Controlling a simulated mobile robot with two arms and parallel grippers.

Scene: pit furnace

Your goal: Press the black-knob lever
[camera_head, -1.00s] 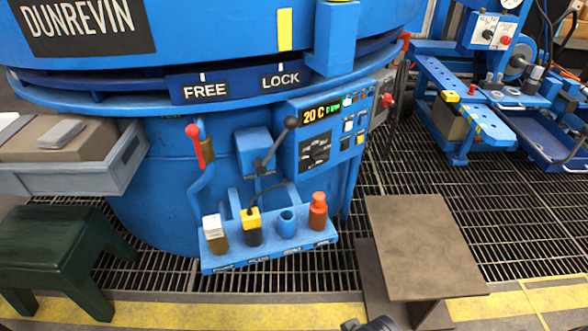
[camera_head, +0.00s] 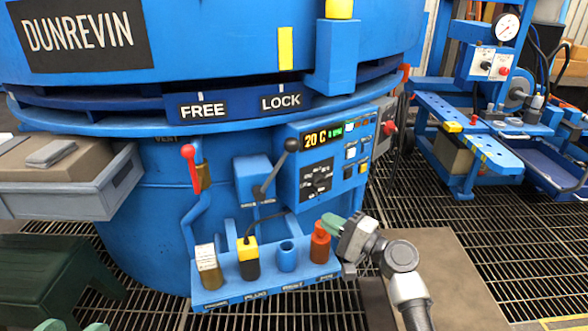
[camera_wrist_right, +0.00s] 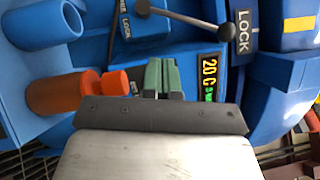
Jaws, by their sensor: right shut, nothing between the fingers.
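The black-knob lever (camera_head: 273,170) stands on a blue bracket on the furnace front. Its dark knob is up and to the right, beside the display panel. The lever also shows at the top of the right wrist view (camera_wrist_right: 182,17). My right gripper (camera_head: 332,222) is shut and empty, with green fingers. It is below and right of the lever, apart from it, close to the orange-red bottle-shaped piece (camera_head: 320,243). Its fingers (camera_wrist_right: 162,76) point toward the panel in the wrist view. Small green tips of my left gripper (camera_head: 95,326) show at the bottom left edge.
A red-knob lever (camera_head: 190,160) is at the left. A blue shelf (camera_head: 265,291) holds white, yellow-black, blue and orange-red pieces below the black-knob lever. The control panel (camera_head: 318,165) is at its right.

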